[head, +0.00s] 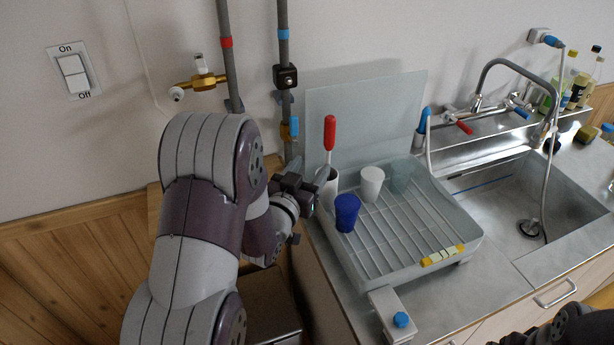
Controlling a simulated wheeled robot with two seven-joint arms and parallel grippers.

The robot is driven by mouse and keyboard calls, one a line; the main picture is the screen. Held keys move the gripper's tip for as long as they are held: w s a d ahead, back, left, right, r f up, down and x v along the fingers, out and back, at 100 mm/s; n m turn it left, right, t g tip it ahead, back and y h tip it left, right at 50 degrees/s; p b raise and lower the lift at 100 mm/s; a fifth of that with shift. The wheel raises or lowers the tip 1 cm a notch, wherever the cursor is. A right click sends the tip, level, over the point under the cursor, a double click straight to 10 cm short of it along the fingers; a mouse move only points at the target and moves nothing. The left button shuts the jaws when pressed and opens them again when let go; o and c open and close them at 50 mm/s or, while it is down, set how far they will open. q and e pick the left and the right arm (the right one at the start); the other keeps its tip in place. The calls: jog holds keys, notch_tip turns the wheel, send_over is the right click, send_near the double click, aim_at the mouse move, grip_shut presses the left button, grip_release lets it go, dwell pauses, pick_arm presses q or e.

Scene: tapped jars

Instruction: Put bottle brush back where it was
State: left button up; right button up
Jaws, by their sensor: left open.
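The bottle brush appears to be the tool with a red handle (330,132) and a thin pale shaft. It stands nearly upright, with its lower end hidden in a white cup (331,188) at the back left corner of the dish rack (425,225). My left gripper (309,175) is open, just left of this cup and below the red handle. It is not closed on the brush; whether a finger touches the cup I cannot tell. A dark part of my right arm shows at the bottom right corner; its fingers cannot be made out.
A blue cup (347,212) and a white cup (371,184) stand in the rack close to my left gripper. A translucent panel (362,112) rises behind. Pipes (284,70) run down the wall. The sink (530,200) is at right.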

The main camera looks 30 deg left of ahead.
pick_arm(q)
jog(key=s+d+f+g, duration=0.4)
jog(key=f+g, duration=0.3)
jog(key=s+d+f+g, duration=0.1)
jog(key=s+d+g, duration=0.2)
jog(key=s, duration=0.4)
jog(key=s+d+f+m+g+h, duration=0.1)
jog(key=s+d+g, duration=0.2)
jog(key=s+g, duration=0.3)
jog(key=shift+s+f+g, duration=0.2)
jog(key=shift+s+g, duration=0.1)
jog(key=shift+s, duration=0.55)
